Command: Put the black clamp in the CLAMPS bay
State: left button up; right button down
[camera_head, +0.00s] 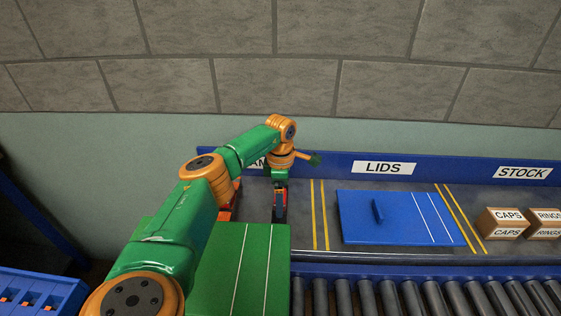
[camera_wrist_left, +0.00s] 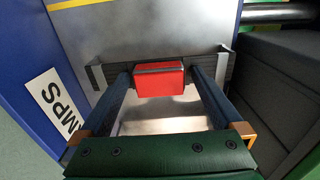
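The black clamp (camera_wrist_left: 219,66) shows in the left wrist view as a dark bar with a red block (camera_wrist_left: 160,81) at its middle. My left gripper (camera_wrist_left: 161,76) has its fingertips on both sides of the red block and appears shut on it. In the head view my left gripper (camera_head: 279,205) points down over the bay left of the LIDS bay, with a dark shape at its tips. The CLAMPS sign (camera_head: 257,163) is mostly hidden behind my arm; its end letters show in the wrist view (camera_wrist_left: 57,104). I cannot tell whether the clamp touches the bay floor. My right gripper is out of view.
A blue lid (camera_head: 365,228) lies in the LIDS bay. CAPS (camera_head: 503,225) and RINGS (camera_head: 543,226) boxes stand in the STOCK bay. A green panel (camera_head: 256,283) is at the front. Rollers (camera_head: 390,298) run along the front right. A reddish object (camera_head: 229,212) shows left of my gripper.

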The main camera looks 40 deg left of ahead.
pick_arm(q)
notch_tip(320, 180, up, 12)
jog(key=shift+r, duration=0.2)
dwell(0.4)
